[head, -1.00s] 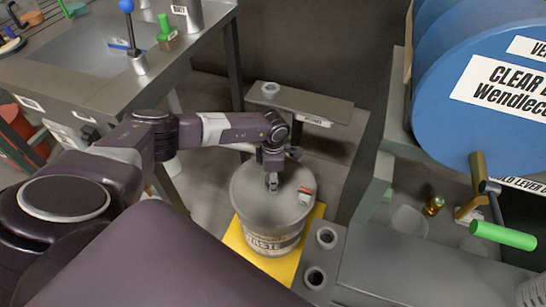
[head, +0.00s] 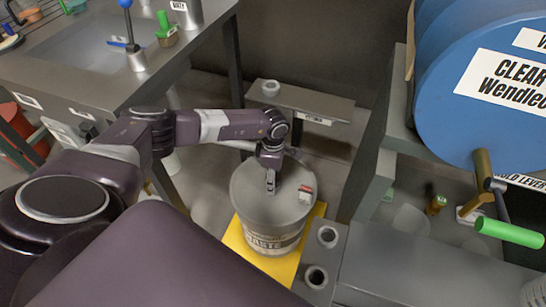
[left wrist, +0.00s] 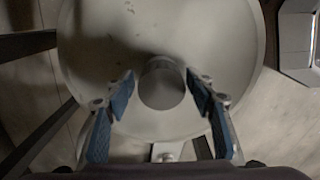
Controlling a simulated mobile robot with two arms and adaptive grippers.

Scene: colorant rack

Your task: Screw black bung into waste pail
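The waste pail (head: 270,225) stands upright on a yellow base, with "WASTE" on its side and a grey round lid. My left gripper (head: 270,184) points down close over the lid. In the left wrist view my left gripper (left wrist: 161,88) is open. Its two blue-padded fingers stand either side of a dark grey round plug or neck (left wrist: 162,84) on the pail's lid, with small gaps visible. I cannot tell whether this is the black bung or the opening's collar. The fingers hide it in the head view. My right gripper is not in view.
A red and white piece (head: 305,193) sits on the lid's right side. A grey shelf (head: 310,102) with a small ring-like cup (head: 270,88) stands behind the pail. Two round holders (head: 327,237) are at the right. A blue drum (head: 490,90) overhangs the right side.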

